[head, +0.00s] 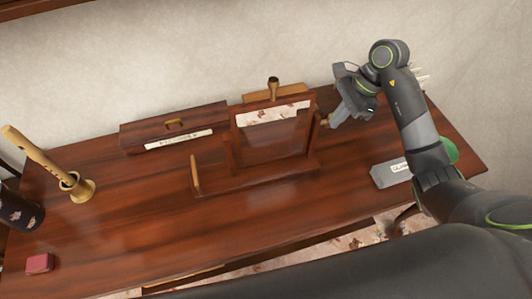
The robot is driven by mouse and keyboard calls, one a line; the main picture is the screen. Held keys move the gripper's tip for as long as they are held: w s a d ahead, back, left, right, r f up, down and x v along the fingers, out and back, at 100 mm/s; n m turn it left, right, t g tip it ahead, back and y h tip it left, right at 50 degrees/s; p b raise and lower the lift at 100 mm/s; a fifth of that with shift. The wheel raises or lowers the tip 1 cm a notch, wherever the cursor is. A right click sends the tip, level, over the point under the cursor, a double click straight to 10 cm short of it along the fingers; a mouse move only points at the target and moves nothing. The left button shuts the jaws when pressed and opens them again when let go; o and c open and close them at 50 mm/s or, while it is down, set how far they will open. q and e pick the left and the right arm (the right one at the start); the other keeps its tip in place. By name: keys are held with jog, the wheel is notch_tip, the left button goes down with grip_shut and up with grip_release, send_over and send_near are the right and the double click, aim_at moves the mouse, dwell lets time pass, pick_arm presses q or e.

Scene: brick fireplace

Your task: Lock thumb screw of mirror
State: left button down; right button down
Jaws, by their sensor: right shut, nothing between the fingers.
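The mirror (276,133) stands upright in a dark wooden frame at the middle of the table. Its glass reflects a pale patterned patch and some wood. A small brass thumb screw (324,122) sticks out at the right side of the frame. My right gripper (335,121) is just to the right of the thumb screw, with its fingers shut and empty. The fingertips look very near the screw, but I cannot tell whether they touch it. My left gripper is not in view.
Behind the mirror are a long wooden box (172,124) and a lighter box with a knob (273,85). A grey labelled box (389,174) lies at right. The front middle of the table (150,220) is clear.

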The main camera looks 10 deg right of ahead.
jog(key=shift+w, duration=0.5)
jog(key=shift+r, duration=0.15)
jog(key=r+p, duration=0.2)
jog(key=p, duration=0.1)
jog(key=shift+s+r, duration=0.25)
jog(key=shift+s, duration=0.15)
jog(key=shift+w, duration=0.2)
dwell(0.5)
jog(key=shift+w, duration=0.45)
jog(key=shift+f, duration=0.1)
